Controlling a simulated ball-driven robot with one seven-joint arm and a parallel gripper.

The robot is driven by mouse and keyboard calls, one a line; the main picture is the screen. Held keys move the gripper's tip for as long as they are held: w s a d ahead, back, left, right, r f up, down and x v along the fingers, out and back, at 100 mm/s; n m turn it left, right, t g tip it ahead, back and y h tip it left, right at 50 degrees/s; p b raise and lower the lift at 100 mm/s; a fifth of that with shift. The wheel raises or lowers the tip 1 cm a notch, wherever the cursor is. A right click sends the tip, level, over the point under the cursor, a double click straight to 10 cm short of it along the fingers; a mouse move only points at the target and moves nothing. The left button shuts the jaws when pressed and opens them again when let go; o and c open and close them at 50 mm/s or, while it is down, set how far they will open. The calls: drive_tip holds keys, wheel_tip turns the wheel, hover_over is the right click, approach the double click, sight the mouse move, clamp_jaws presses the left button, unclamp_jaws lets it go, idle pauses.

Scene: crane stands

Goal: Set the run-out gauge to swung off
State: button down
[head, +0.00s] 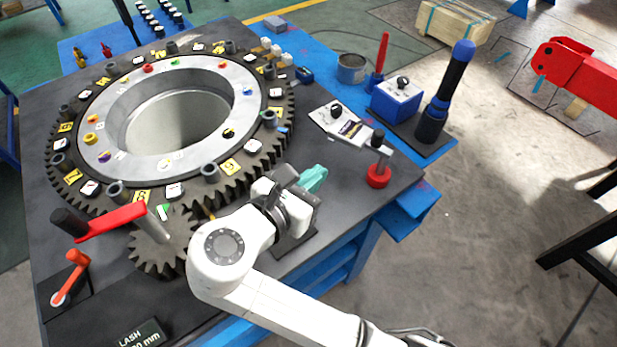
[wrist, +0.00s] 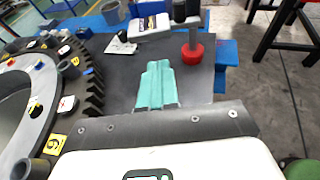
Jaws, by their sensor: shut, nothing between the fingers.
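The likely run-out gauge is a post on a red round base (head: 378,177) near the table's right edge. A black knob (head: 378,137) tops the post, and a grey arm (head: 358,143) reaches left from it toward the ring gear. Beside it is a pale label plate (head: 347,127) with a small black knob. In the wrist view the red base (wrist: 193,53) is ahead and right of the fingers. My gripper (head: 318,174) has teal fingers, which also show in the wrist view (wrist: 157,66). They are together, empty and apart from the gauge, left of the red base.
The large toothed ring (head: 262,152) is left of my gripper. A small gear (head: 155,250) with a red crank (head: 110,222) stands at the front left. A blue box (head: 397,102) and a black-and-blue post (head: 447,90) stand behind the gauge. Dark tabletop separates gripper and red base.

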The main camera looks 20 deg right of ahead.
sight(351, 144)
drive_tip(key=x, duration=0.6)
drive_tip(key=r+x, duration=0.1)
drive_tip(key=x, duration=0.2)
drive_tip(key=shift+w+d, duration=0.3)
drive_tip(key=shift+d, duration=0.15)
